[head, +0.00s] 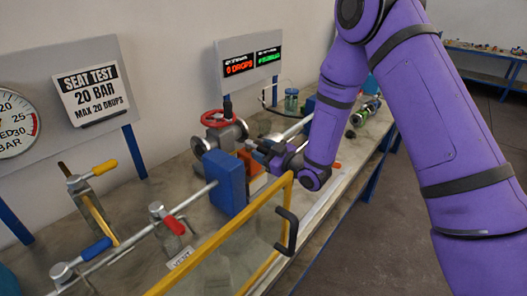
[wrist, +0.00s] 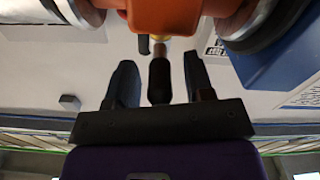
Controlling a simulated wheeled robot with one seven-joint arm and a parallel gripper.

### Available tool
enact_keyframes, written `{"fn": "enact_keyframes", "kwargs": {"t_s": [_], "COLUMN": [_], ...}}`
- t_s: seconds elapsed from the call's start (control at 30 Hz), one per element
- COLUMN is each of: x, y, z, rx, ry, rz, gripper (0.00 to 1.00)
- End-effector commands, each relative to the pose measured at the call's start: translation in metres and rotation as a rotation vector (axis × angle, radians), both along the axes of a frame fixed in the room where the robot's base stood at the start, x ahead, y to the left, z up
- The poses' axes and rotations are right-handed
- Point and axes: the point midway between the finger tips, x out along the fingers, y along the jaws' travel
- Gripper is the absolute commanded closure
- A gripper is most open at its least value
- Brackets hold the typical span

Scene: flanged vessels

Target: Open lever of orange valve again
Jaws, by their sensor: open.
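The orange valve (wrist: 165,14) is at the top of the wrist view, clamped between pale flanges. A lever with a black grip (wrist: 160,80) extends from its middle towards my gripper. My gripper (wrist: 158,62) is open, with one dark finger on each side of the black grip. Gaps show between the grip and both fingers. In the head view the orange valve (head: 258,184) is partly hidden behind a blue block and my gripper (head: 274,156), which is beside it. The lever cannot be made out clearly there.
A yellow-framed clear guard (head: 222,240) with a black handle (head: 287,231) stands in front. A blue block (head: 227,181) is left of the valve, and a red handwheel (head: 222,118) is behind.

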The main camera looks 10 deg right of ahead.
Motion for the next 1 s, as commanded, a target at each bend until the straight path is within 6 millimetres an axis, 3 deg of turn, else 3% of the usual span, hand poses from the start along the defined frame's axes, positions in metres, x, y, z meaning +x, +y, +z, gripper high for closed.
{"fn": "enact_keyframes", "kwargs": {"t_s": [0.03,0.23,0.57,1.0], "x": [0.0,0.0,0.002,0.016], "y": [0.0,0.0,-0.003,-0.013], "z": [0.0,0.0,0.0,-0.001], "rx": [0.0,0.0,0.0,0.0], "ry": [0.0,0.0,0.0,0.0], "rz": [0.0,0.0,0.029,0.297], "gripper": [0.56,1.0,1.0,1.0]}}
